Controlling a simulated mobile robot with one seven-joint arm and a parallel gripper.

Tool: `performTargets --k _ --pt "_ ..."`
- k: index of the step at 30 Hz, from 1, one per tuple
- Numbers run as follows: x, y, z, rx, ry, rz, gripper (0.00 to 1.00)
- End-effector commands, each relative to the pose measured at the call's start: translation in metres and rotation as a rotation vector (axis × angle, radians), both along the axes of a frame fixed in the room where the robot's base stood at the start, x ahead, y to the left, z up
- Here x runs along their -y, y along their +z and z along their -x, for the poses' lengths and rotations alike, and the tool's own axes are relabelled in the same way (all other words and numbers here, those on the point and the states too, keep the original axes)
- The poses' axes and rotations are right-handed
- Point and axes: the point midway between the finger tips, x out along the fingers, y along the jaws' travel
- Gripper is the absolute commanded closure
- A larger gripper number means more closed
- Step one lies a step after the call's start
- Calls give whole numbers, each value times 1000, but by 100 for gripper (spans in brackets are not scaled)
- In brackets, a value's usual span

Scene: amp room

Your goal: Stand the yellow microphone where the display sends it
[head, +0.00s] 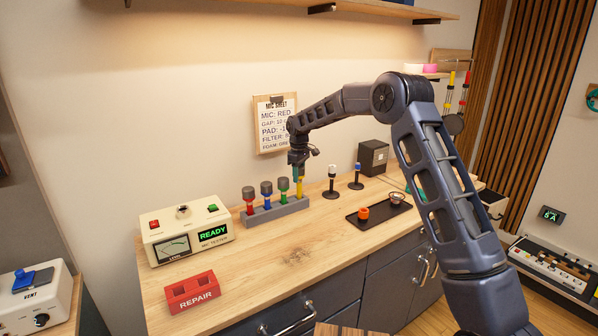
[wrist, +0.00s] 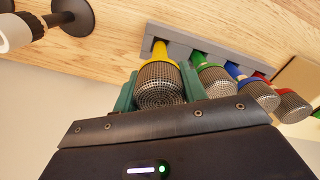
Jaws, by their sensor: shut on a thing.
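The yellow microphone (head: 299,187) stands at the right end of the grey rack (head: 262,215). My gripper (head: 298,168) reaches down from above and is shut on it. In the wrist view the green fingers (wrist: 127,95) flank the mesh head of the yellow microphone (wrist: 160,84), and its yellow handle still meets the rack (wrist: 225,57). The cream mic tester (head: 160,222) has a display (head: 213,233) reading READY in green, a dial, red and green buttons and a socket on top.
Green (head: 283,187), blue (head: 267,193) and red (head: 249,199) microphones share the rack. Two mics on round stands (head: 332,182) are to its right. A dark tray (head: 378,213) holds an orange roll. A cream device (head: 35,300) is far left. The counter's front middle is clear.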

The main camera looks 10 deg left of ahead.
Motion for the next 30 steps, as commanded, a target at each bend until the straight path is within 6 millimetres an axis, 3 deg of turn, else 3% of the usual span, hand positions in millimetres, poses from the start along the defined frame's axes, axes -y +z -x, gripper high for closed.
performTargets --k 15,29,30 --pt "0 -25 0 0 0 -1 100" --pt "0 -29 0 0 0 -1 100" --pt "0 -29 0 0 0 -1 56"
